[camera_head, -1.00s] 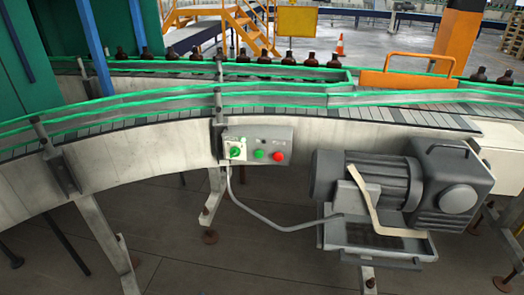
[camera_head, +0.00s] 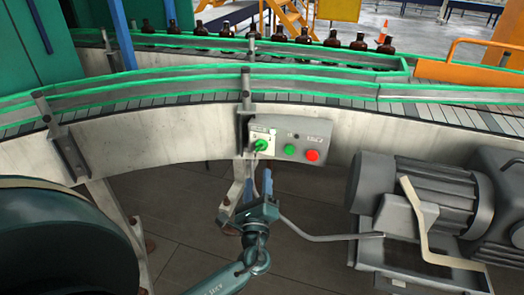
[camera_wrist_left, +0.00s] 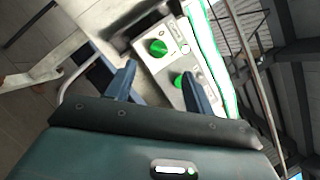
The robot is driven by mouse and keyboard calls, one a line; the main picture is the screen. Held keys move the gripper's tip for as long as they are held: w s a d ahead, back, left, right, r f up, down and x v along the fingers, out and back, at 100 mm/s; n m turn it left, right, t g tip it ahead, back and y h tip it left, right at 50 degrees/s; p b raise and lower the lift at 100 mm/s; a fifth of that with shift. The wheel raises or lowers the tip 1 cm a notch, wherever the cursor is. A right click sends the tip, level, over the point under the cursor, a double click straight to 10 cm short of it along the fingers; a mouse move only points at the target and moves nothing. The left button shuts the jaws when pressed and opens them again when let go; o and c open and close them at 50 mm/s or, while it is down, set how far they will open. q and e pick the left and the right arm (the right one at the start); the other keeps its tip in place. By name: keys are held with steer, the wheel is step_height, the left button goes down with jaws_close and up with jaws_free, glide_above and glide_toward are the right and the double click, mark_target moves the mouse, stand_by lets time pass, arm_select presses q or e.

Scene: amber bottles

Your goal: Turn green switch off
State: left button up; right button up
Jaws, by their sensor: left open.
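The green switch (camera_head: 261,145) is a round knob on a pale plate at the left end of a grey control box on the conveyor's side. It also shows in the left wrist view (camera_wrist_left: 157,47), ahead of the fingers. To its right in the head view are a green button (camera_head: 289,150) and a red button (camera_head: 312,156). My left gripper (camera_head: 258,185) is open and empty, its blue fingers pointing up just below the switch, apart from it. In the left wrist view the fingers (camera_wrist_left: 160,85) are spread. My right gripper is not in view.
A grey motor (camera_head: 415,195) with a beige bracket stands right of the control box. A cable (camera_head: 320,238) runs below the box towards it. The curved conveyor (camera_head: 150,140) lies behind, with green rails and several amber bottles (camera_head: 250,35).

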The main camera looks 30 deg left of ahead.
mark_target(259, 149)
arm_select(q)
steer(key=p+x, duration=0.1)
steer(key=x, duration=0.8)
steer(key=shift+w, duration=0.1)
steer(key=shift+w+a, duration=0.2)
steer(key=shift+w, duration=0.1)
steer(key=c, duration=1)
